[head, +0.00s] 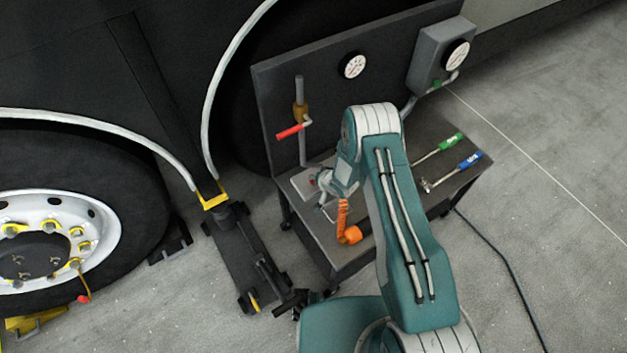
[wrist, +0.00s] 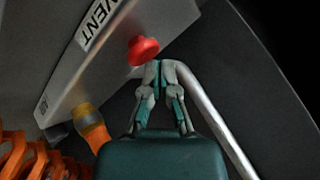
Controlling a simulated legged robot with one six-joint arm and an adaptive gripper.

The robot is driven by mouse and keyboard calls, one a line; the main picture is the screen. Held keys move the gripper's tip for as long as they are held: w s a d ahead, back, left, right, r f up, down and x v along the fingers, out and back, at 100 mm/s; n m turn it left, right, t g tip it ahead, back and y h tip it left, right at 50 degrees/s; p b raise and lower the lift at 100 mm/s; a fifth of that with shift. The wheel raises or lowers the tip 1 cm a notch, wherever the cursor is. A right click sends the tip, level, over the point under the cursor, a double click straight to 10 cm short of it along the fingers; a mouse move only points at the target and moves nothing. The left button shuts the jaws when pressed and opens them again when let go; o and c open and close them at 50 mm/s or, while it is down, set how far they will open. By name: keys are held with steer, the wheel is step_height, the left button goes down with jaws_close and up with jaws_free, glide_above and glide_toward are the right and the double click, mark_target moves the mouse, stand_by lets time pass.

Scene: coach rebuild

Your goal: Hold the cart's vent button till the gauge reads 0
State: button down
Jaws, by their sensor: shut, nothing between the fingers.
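The red vent button (wrist: 143,50) sticks out of a pale box (wrist: 110,62) beside a white VENT label (wrist: 102,19) in the wrist view. My gripper (wrist: 160,66) is shut and empty, its tips just below and right of the button. I cannot tell whether they touch it. In the head view the pale box (head: 298,181) lies on the left end of the cart (head: 335,262), partly hidden by my wrist. One round gauge (head: 353,66) is on the cart's back panel and another gauge (head: 456,54) on a grey box. Their needles are too small to read.
An orange coiled hose (head: 343,220) hangs by the cart's front edge. A red-handled valve (head: 291,131) stands at the back left. A bent grey pipe (wrist: 205,105) passes close behind my gripper.

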steer(key=shift+r, duration=0.4)
steer(key=shift+r, duration=2.5)
steer(key=s+d+r+t+h, duration=0.1)
steer(key=d+r+h, duration=0.35)
steer(key=r, duration=1.15)
steer(key=s+d+r+h, duration=0.1)
steer(key=d+r, duration=0.6)
steer(key=r, duration=0.9)
steer(key=s+d+r+g+h, duration=0.1)
steer(key=s+d+r, duration=0.2)
steer(key=s+r, duration=0.6)
steer(key=s+d+r+g, duration=0.1)
steer(key=s+d+r, duration=0.35)
steer(key=s, duration=0.75)
steer(key=s+a+r+n, duration=0.1)
steer(key=s+a, duration=0.1)
steer(key=s, duration=0.8)
steer(key=shift+s+r, duration=0.15)
steer(key=shift+r, duration=0.25)
